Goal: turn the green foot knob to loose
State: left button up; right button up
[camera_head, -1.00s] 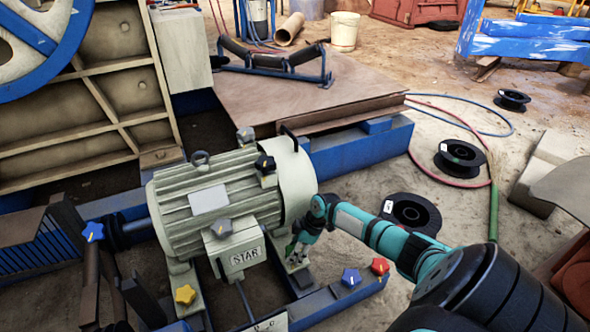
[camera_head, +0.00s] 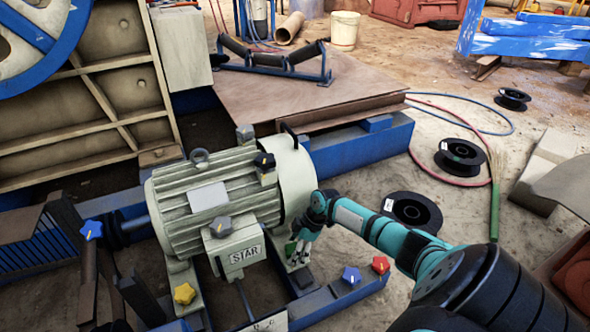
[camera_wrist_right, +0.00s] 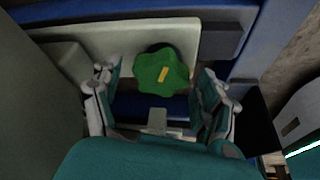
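The green foot knob (camera_wrist_right: 160,72) is lobed, with a yellow pointer mark slanted slightly on its face. It sits on the pale motor foot (camera_wrist_right: 115,42). In the right wrist view my right gripper (camera_wrist_right: 155,85) is open, with one finger on each side of the knob and a gap to both. In the head view my right gripper (camera_head: 296,248) reaches down at the motor's right-hand foot and mostly hides the green knob. The motor (camera_head: 215,205) is pale, ribbed and marked STAR. My left gripper is not in view.
A blue knob (camera_head: 351,276) and a red knob (camera_head: 380,265) stand on the blue frame right of my gripper. A yellow knob (camera_head: 184,293) is on the near left foot. A grey knob (camera_head: 221,227) is on the motor's box. Black reels (camera_head: 412,211) lie on the ground.

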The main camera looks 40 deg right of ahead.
jog(key=v, duration=0.7)
jog(key=shift+r, duration=0.25)
jog(key=shift+s+d, duration=0.1)
jog(key=shift+s, duration=0.05)
dwell(0.4)
